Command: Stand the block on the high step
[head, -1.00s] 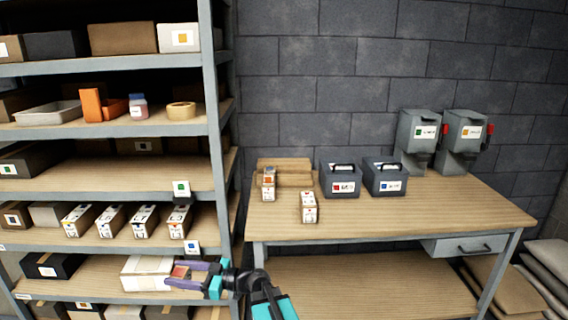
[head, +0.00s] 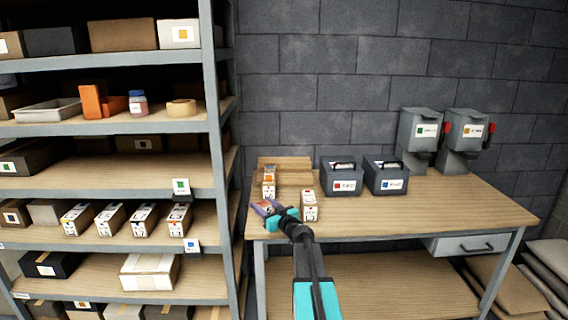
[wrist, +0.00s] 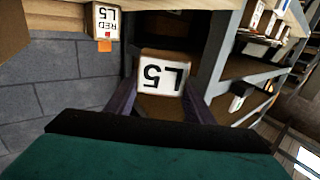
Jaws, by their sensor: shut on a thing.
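My gripper (head: 263,208) is raised at the front left of the table, its purple fingers shut on a small block (head: 267,206). In the wrist view the held block (wrist: 162,74) shows a white face with upside-down "L5" lettering, between the two fingers. Stacked wooden steps (head: 285,164) stand at the back left of the table, beyond my gripper. A white-labelled box with an orange mark (head: 269,183) stands at the steps' left front. My gripper partly covers the foot of that area.
Another labelled box (head: 310,206) stands just right of my gripper. Two dark bins (head: 342,178) stand right of the steps, with grey dispensers (head: 420,135) behind. The shelf rack (head: 222,150) rises close on the left.

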